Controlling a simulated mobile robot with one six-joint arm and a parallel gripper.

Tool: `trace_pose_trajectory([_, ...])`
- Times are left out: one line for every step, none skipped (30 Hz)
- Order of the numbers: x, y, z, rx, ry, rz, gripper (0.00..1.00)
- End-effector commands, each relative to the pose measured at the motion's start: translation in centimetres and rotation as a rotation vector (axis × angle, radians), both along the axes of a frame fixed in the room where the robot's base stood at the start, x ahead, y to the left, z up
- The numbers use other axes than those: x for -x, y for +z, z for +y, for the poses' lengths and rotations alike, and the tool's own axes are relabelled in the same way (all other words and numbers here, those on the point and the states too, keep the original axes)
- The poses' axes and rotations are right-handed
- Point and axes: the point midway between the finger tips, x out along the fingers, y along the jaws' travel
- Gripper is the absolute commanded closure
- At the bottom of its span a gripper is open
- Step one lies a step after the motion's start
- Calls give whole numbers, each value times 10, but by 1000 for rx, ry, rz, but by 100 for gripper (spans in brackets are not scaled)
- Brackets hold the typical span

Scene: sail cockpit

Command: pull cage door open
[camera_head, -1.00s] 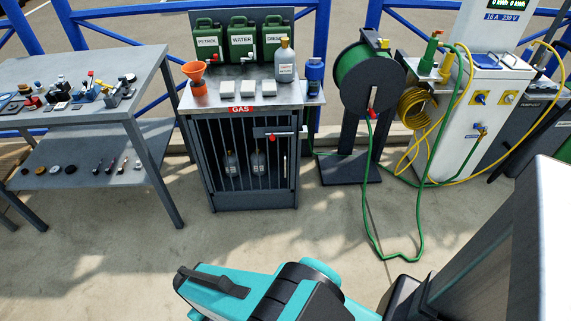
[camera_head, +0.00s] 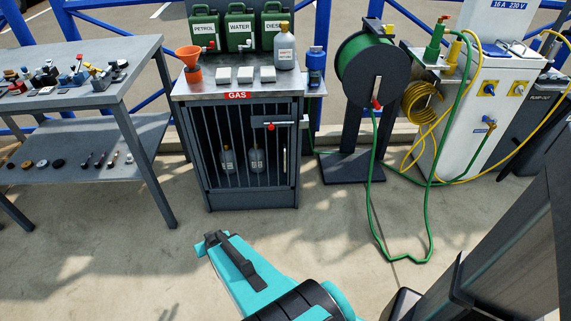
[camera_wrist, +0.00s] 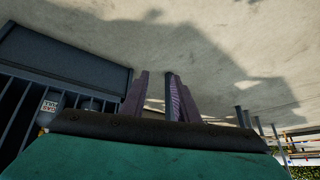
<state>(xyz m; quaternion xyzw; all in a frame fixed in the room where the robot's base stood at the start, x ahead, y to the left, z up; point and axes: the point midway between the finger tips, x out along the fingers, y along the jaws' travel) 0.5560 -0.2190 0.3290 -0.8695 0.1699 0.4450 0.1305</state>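The gas cage (camera_head: 250,198) is a dark grey locker with a red GAS label, standing ahead of me in the head view. Its barred cage door (camera_head: 205,140) appears shut. A dark latch with a red knob (camera_head: 271,127) sits at the door's upper right. A slim upright handle (camera_head: 285,160) is below it. Two grey bottles (camera_head: 257,160) stand behind the bars. In the wrist view, my gripper (camera_wrist: 155,78) is open and empty, its two fingers apart over floor. The cage (camera_wrist: 70,50) shows at left there, apart from the fingers.
A grey workbench (camera_head: 85,88) with small parts stands left of the cage. A green hose reel (camera_head: 370,75) is to the right, its green hose (camera_head: 380,245) looping onto the floor. A white power pedestal (camera_head: 490,115) stands farther right. The floor before the cage is clear.

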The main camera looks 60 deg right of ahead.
Motion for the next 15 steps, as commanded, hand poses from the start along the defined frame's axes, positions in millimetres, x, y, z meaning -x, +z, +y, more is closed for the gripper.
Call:
trace_pose_trajectory([-6, -3, -26, 34, -44, -57, 72])
trace_pose_trajectory([-9, 1, -41, 55, -69, -91, 72])
trace_pose_trajectory([-12, 6, -61, 85, -101, -135, 72])
trace_pose_trajectory([-13, 10, -76, 109, -125, -166, 72])
trace_pose_trajectory([-13, 14, -90, 133, -150, -197, 72])
trace_pose_trajectory([-13, 20, -110, 167, -185, -238, 72])
trace_pose_trajectory([-12, 25, -126, 193, -210, -268, 72])
trace_pose_trajectory([-11, 31, -140, 218, -237, -297, 72])
trace_pose_trajectory([-6, 38, -161, 257, -275, -332, 72])
trace_pose_trajectory([-3, 43, -176, 286, -303, -359, 72])
trace_pose_trajectory([2, 49, -190, 316, -330, -385, 72])
trace_pose_trajectory([9, 56, -210, 355, -367, -418, 72])
trace_pose_trajectory([15, 62, -223, 386, -394, -443, 72])
trace_pose_trajectory([21, 68, -238, 419, -423, -466, 72])
trace_pose_trajectory([31, 77, -255, 461, -460, -496, 72])
